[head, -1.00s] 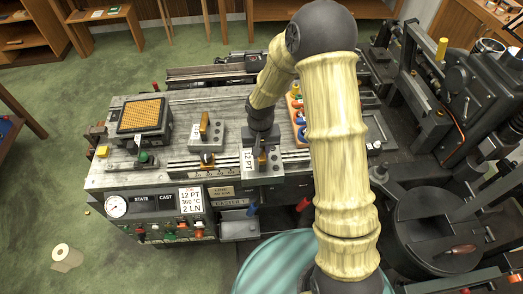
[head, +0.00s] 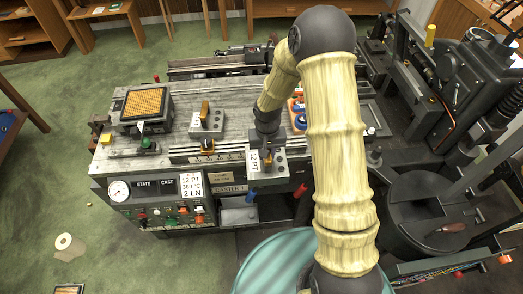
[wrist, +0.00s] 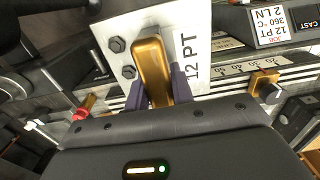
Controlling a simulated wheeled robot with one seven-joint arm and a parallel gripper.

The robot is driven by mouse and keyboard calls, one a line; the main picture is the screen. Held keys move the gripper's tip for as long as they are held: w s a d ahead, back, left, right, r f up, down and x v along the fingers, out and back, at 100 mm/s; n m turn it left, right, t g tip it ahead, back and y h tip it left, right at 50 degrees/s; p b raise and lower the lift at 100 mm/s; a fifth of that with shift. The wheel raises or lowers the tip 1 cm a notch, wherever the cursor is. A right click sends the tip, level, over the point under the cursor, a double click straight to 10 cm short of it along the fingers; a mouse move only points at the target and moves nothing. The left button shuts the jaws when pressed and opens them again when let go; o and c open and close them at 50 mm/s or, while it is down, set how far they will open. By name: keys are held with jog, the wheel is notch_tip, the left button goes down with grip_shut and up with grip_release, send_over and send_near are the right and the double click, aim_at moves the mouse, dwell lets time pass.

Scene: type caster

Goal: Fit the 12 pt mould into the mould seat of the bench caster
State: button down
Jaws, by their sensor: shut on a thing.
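My gripper (wrist: 158,92) is shut on the brass handle (wrist: 152,70) of the 12 PT mould (wrist: 118,28). The mould is a light grey metal block with dark bolts and a white "12 PT" label. In the head view the held mould (head: 279,165) is at the front edge of the bench caster (head: 232,185), right of the scale rail. My wrist hides part of it. I cannot tell whether the mould touches the caster. The mould seat cannot be made out clearly; the arm and mould cover that area.
A second brass-handled mould (head: 206,122) stands on the bench top, left of my gripper. A brass slider (head: 208,145) sits on the scale rail (head: 190,155). A coloured tray (head: 297,112) is partly behind my arm. Dark machinery (head: 440,150) crowds the right.

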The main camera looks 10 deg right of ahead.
jog(key=d+f+b, duration=0.4)
jog(key=d+f, duration=0.3)
jog(key=f, duration=0.6)
jog(key=shift+d+b, duration=0.35)
jog(key=shift+s+r, duration=0.1)
jog(key=shift+s, duration=0.05)
